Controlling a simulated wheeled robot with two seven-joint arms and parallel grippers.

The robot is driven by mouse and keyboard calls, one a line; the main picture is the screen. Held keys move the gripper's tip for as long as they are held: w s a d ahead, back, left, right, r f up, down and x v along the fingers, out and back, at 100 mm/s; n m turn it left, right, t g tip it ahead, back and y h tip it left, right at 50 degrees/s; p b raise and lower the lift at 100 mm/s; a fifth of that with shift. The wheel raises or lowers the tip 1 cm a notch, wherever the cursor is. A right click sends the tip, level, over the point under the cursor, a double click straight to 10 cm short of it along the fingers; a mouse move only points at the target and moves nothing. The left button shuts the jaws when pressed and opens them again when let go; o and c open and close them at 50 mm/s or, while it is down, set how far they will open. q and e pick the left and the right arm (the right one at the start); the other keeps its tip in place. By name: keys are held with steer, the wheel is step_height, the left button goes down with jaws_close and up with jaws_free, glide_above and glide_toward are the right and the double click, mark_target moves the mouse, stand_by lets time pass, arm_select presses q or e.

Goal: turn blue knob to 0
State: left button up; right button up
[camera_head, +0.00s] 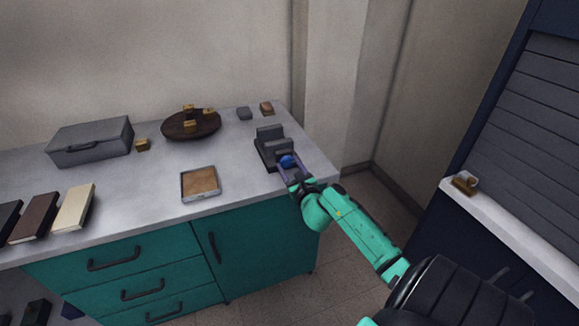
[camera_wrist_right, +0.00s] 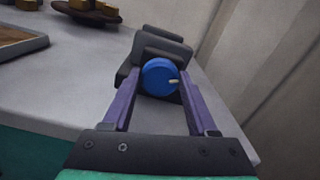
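The blue knob (camera_wrist_right: 159,77) is a round disc with a small pale pointer on its right side in the right wrist view. It sits on the front of a dark grey device (camera_head: 267,143) near the counter's right end; the knob also shows in the head view (camera_head: 287,161). My right gripper (camera_wrist_right: 157,93) is open, with its purple fingers on either side of the knob. I cannot tell whether the fingers touch it. In the head view the right gripper (camera_head: 291,172) reaches in from the lower right. No scale or number is readable. My left gripper is not in view.
The grey counter (camera_head: 240,170) carries a tan-lined tray (camera_head: 200,183), a round dark board (camera_head: 190,126) with small yellowish blocks, a grey case (camera_head: 90,142) and several books (camera_head: 74,208). Teal drawers are below. A white ledge (camera_head: 500,222) stands at right.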

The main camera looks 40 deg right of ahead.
steer(key=c, duration=0.6)
steer(key=shift+r+n+p, duration=0.2)
steer(key=shift+n+p, duration=1.1)
steer(key=shift+p, duration=0.1)
steer(key=n+p, duration=0.2)
steer(key=n, duration=0.1)
steer(key=shift+a, duration=0.1)
steer(key=n+p, duration=0.2)
steer(key=n, duration=0.2)
steer(key=shift+f, duration=0.15)
steer(key=n+p, duration=0.1)
steer(key=n, duration=0.3)
steer(key=shift+f, duration=0.15)
steer(key=o, duration=1.3)
steer(key=shift+o, duration=0.2)
steer(key=shift+s, duration=0.1)
